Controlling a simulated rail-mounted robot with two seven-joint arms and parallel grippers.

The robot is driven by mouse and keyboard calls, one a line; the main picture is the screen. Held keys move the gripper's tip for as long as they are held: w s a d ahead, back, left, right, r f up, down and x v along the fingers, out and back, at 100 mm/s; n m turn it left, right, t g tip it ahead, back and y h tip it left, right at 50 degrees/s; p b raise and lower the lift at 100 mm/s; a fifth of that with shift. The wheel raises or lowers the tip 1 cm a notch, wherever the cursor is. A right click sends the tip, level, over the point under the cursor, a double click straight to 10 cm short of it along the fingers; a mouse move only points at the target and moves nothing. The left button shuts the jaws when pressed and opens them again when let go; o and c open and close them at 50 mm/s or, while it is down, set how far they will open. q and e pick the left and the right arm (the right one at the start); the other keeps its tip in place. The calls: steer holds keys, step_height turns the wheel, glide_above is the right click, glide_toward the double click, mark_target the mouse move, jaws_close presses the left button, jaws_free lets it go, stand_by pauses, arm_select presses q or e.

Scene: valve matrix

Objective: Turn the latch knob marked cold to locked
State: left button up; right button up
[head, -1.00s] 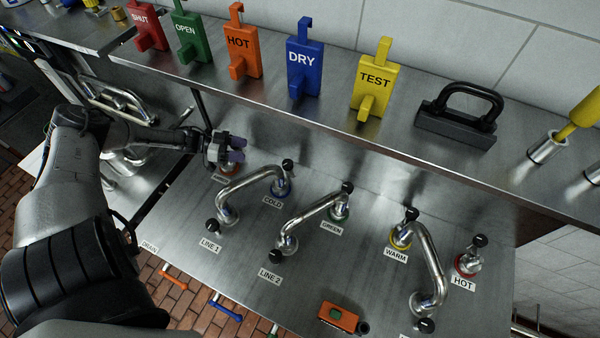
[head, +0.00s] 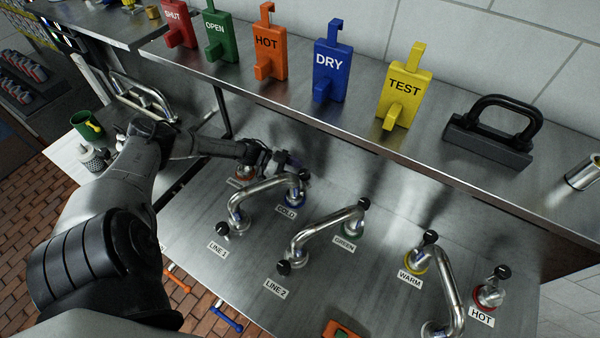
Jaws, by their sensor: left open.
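The COLD fixture stands on the steel panel, with a blue ring (head: 296,202) at its base and a COLD label (head: 286,212) in front. Its black knob (head: 304,174) tops the post, where a bent silver pipe (head: 262,187) from LINE 1 ends. My left gripper (head: 284,161) is open, just behind and left of this knob. I cannot tell whether its fingers touch the knob. The gripper is small and dark here, and nothing shows held in it. My right gripper is not in view.
A red-ringed fixture (head: 240,180) is partly hidden under my left wrist. The shelf (head: 350,128) with coloured tags overhangs behind the panel. Pipes arch over the panel.

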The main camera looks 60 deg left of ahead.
arm_select(q)
steer(key=shift+x, duration=1.1)
steer(key=shift+c, duration=0.4)
steer(key=c, duration=0.6)
steer(key=shift+o, duration=0.2)
steer(key=m+g+h+b, duration=0.1)
steer(key=b, duration=0.1)
steer(key=m+g+h+b, duration=0.1)
steer(key=b, duration=0.1)
steer(key=m+g+b, duration=0.1)
steer(key=b, duration=0.1)
steer(key=shift+w+a+f+m+h, duration=0.2)
steer(key=shift+w+f+m+h, duration=0.1)
steer(key=shift+h, duration=0.1)
steer(key=shift+s+r+m+g+h+b, duration=0.1)
steer(key=shift+r+m+g+h+b, duration=0.2)
steer(key=shift+m+g+b, duration=0.3)
steer(key=o, duration=0.6)
steer(key=shift+o, duration=0.2)
